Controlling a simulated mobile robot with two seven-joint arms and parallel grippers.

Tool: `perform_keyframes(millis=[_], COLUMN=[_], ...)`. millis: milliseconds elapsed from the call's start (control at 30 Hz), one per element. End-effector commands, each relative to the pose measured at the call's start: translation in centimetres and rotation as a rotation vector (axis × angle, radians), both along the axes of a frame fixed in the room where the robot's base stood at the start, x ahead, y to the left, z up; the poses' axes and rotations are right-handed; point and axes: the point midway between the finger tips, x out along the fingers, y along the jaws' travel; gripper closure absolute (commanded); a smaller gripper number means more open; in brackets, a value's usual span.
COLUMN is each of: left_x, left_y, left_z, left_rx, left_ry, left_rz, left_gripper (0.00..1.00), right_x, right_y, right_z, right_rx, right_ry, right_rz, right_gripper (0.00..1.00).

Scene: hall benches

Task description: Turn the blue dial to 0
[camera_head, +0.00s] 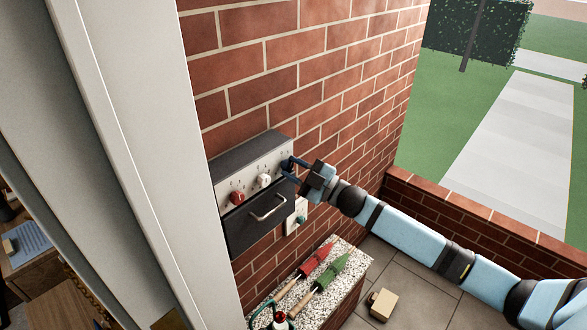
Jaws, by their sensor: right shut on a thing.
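A dark control box (250,147) with a pale front panel is fixed to the brick wall. A red dial (237,198) and a white dial (264,181) sit in a row on the panel, with small marks around them. The blue dial (286,165) is at the right end of the row, mostly covered by my gripper. My right gripper (296,168) is at the blue dial, its fingers shut on it. The dial's pointer and number marks are too small and too hidden to read. My left gripper is not in view.
A dark front with a metal handle (268,209) is below the dials. A pale plate with a teal part (300,216) is on the wall beneath. A speckled ledge (353,260) holds red and green trowels. A small box (382,304) lies on the floor. A white post (130,130) stands left.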

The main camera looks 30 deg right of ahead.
Motion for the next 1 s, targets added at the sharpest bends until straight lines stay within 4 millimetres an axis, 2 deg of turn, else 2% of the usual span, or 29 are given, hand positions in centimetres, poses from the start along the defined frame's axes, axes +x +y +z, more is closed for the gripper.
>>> perform_keyframes(millis=[500,1000], left_x=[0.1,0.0], left_y=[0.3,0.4], left_z=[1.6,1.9], left_rx=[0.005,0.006], left_ry=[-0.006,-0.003], left_rz=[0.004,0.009], left_gripper=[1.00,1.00], right_x=[0.1,0.0], right_y=[-0.1,-0.1], right_z=[0.3,0.2], right_rx=[-0.397,-0.528], right_ry=[-0.136,-0.183], right_rz=[0.000,0.001], right_gripper=[0.93,0.93])
